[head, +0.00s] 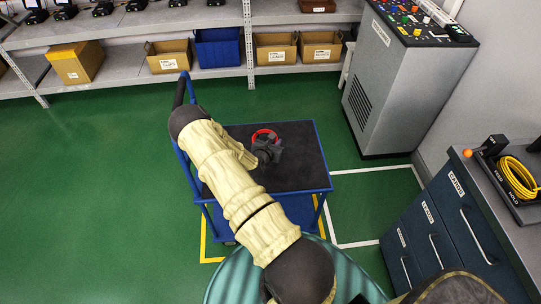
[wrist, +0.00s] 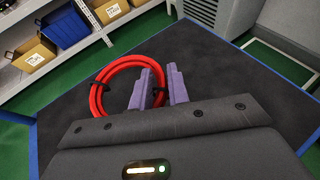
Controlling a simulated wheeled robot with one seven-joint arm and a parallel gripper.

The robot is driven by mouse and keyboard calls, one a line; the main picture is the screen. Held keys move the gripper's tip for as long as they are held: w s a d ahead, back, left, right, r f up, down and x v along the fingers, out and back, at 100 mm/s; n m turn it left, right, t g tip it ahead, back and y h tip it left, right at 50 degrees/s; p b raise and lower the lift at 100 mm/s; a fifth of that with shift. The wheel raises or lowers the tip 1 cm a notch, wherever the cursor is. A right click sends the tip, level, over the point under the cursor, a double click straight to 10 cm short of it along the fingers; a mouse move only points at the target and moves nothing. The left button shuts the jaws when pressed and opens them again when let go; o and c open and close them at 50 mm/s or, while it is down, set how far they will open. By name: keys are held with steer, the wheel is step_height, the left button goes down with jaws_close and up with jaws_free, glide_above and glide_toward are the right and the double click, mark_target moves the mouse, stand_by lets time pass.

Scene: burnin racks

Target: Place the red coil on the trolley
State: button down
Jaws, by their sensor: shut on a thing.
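The red coil (head: 264,134) is a ring of red cable with black ties, seen above the black top of the blue trolley (head: 300,146). It also shows in the wrist view (wrist: 104,87), at the left of the purple fingers. My gripper (head: 268,146) is over the trolley top and shut on the coil's right side, as the wrist view shows between the fingertips (wrist: 164,86). The trolley's dark top (wrist: 235,75) fills much of the wrist view. I cannot tell whether the coil touches the top.
A shelf rack (head: 120,75) with boxes and a blue bin (head: 218,48) stands at the back. A grey cabinet (head: 395,85) is right of the trolley. At the right, a drawer bench (head: 455,225) carries a yellow coil (head: 518,177). Green floor is clear at left.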

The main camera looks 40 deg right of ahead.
step_height(320, 180, down, 4)
steer(key=shift+f, duration=0.1)
steer(key=shift+f+b, duration=0.35)
steer(key=shift+f, duration=1.5)
steer(key=c, duration=1.3)
jaws_free()
steer(key=v, duration=1.2)
steer(key=shift+a+p, duration=0.1)
steer(key=shift+p, duration=0.25)
steer(key=shift+w, duration=0.1)
steer(key=shift+r, duration=0.1)
